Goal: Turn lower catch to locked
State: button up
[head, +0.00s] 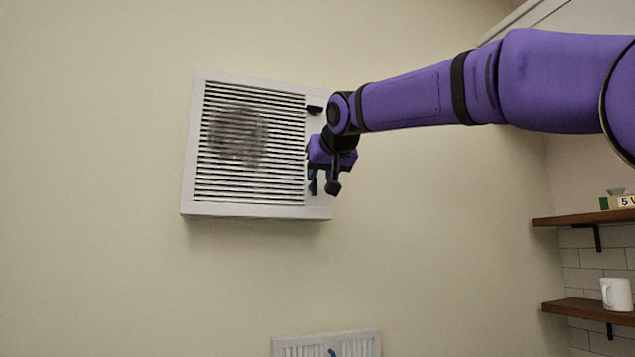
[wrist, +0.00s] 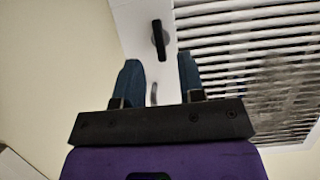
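A white vent cover with a slatted grille (head: 200,190) is on the wall, with a plain strip along its right side. A black upper catch (head: 315,109) lies roughly crosswise on that strip. My gripper (head: 323,187) is in front of the strip's lower part and hides it there. In the wrist view, a black catch (wrist: 158,38), apparently the lower one, stands lengthwise along the strip, just beyond my fingertips. My gripper (wrist: 160,66) is open, its two blue fingers apart with nothing between them. A grey curved mark shows on the strip between the fingers.
A dusty patch (head: 238,135) covers part of the grille. A second white grille (head: 300,347) is low on the wall. Wooden shelves (head: 590,217) with a white mug (head: 616,294) are at the far right. The wall left of the vent is clear.

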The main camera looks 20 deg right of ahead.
aim_at(316, 183)
jog(key=shift+x, duration=1.85)
jog(key=shift+c, duration=0.4)
grip_shut()
